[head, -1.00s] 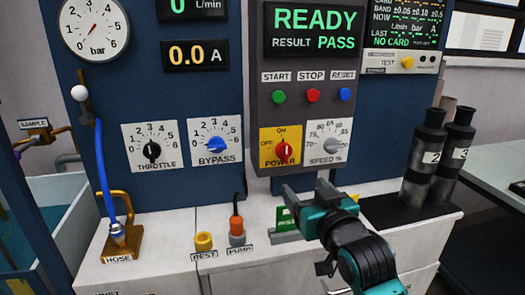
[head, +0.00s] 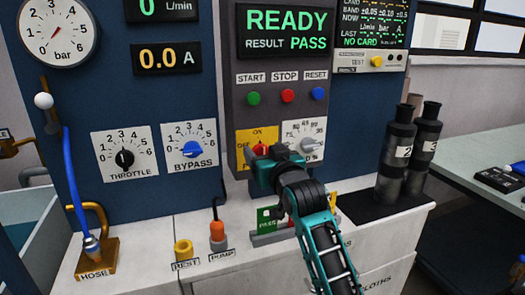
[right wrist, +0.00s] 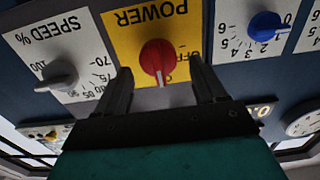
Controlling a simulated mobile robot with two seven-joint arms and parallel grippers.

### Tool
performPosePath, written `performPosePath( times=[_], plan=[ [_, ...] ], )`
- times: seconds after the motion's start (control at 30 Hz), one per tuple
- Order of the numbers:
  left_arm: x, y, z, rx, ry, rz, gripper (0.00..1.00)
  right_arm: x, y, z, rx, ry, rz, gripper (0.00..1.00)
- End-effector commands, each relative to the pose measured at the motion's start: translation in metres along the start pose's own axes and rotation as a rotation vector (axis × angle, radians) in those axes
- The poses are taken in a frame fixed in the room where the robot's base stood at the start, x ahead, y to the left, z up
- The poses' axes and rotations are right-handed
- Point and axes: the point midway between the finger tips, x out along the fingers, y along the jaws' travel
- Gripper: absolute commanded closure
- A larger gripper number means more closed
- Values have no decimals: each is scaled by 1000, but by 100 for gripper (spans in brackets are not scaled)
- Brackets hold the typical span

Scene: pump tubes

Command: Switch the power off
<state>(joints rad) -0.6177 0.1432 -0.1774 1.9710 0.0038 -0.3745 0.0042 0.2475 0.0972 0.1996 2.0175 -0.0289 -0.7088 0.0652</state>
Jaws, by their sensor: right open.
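The red POWER knob (head: 260,149) sits on a yellow plate (head: 243,138) marked OFF and ON, on the dark control column. My right gripper (head: 256,163) is at this knob and covers much of it in the head view. In the right wrist view, which is upside down, the red knob (right wrist: 157,56) lies between the two open fingers of the right gripper (right wrist: 160,78). The knob's white mark points away from the POWER label, towards the ON side. I cannot tell whether the fingers touch the knob. My left gripper is not in view.
The SPEED dial (head: 308,145) is close to the right of the POWER plate. START, STOP and RESET buttons (head: 288,95) are above. The BYPASS dial (head: 191,149) is to the left. Dark cylinders (head: 396,155) stand at right.

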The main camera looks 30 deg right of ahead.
Motion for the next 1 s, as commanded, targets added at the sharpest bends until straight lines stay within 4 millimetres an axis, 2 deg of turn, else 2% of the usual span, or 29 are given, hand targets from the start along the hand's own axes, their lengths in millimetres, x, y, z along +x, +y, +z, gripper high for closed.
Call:
performPosePath(
  times=[0.2,0.5,1.0],
  plan=[
    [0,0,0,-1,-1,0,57,16,0,0,0,-1,0,30],
    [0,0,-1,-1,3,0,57,18,0,0,0,-1,0,30],
    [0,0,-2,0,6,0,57,18,0,0,0,-1,0,77]
  ],
)
